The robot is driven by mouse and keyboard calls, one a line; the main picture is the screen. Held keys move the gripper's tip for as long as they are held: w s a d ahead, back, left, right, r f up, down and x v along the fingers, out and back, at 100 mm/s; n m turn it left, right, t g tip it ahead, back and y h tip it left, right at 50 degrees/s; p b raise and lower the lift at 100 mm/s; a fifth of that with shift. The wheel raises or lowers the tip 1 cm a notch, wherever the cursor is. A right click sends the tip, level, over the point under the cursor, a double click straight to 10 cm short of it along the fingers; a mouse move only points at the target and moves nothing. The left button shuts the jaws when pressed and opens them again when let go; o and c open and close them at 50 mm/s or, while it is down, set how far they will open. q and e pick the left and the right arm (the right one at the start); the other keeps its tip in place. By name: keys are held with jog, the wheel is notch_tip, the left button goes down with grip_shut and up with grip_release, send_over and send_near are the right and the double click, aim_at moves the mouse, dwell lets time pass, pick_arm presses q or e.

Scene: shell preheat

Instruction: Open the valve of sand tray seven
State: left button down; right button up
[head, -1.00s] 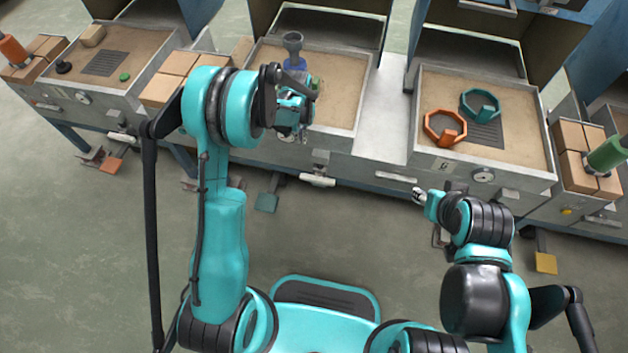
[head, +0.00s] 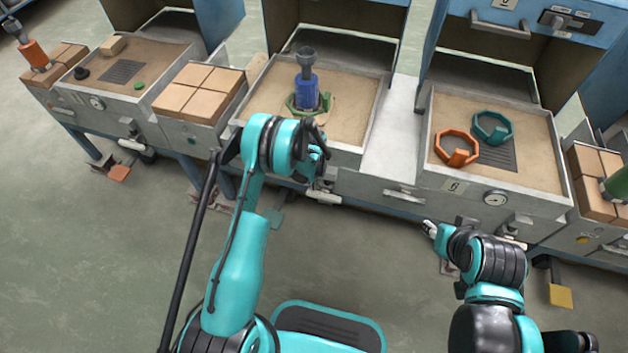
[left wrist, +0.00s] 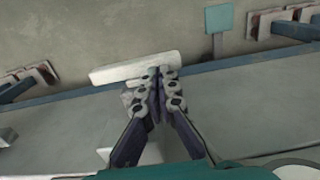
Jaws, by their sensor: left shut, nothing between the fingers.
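The middle sand tray (head: 350,97) holds a blue cylinder with a grey top (head: 307,90) standing in a green ring (head: 292,104). A white lever-like handle (head: 323,198) sits low on its front; it may be the valve, and it also shows in the left wrist view (left wrist: 115,72). My left gripper (head: 318,182) is in front of the tray. In the left wrist view its fingers (left wrist: 156,80) are together and empty, tips overlapping the white handle; contact is unclear. I cannot read which tray is seven. My right gripper (head: 428,227) is low before the right tray, its fingers too small to judge.
The right sand tray (head: 540,135) holds an orange ring (head: 440,147) and a teal ring (head: 505,130). A left tray (head: 160,60) holds small items. Brown blocks (head: 200,90) stand between trays. Coloured pedals hang below the bench; the floor (head: 90,250) is clear.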

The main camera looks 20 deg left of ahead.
aim_at(310, 191)
pick_arm(q)
jog(key=shift+f+b, duration=0.35)
jog(key=shift+f, duration=0.85)
jog(key=shift+a+f+h, duration=0.3)
jog(key=shift+h, duration=0.5)
jog(key=shift+a+f, duration=0.1)
jog(key=shift+f, duration=0.1)
jog(key=shift+a+f, duration=0.25)
jog(key=shift+f, duration=0.25)
jog(key=shift+a+f, duration=0.25)
jog(key=shift+f, duration=1.4)
jog(key=shift+d+f+h, duration=0.25)
jog(key=shift+f+h, duration=0.1)
jog(key=shift+f, duration=0.3)
jog(key=shift+d+f+h, duration=0.25)
jog(key=shift+f+h, duration=0.1)
jog(key=shift+f, duration=0.3)
jog(key=shift+d+f+h, duration=0.3)
jog(key=shift+h, duration=0.5)
dwell(1.6)
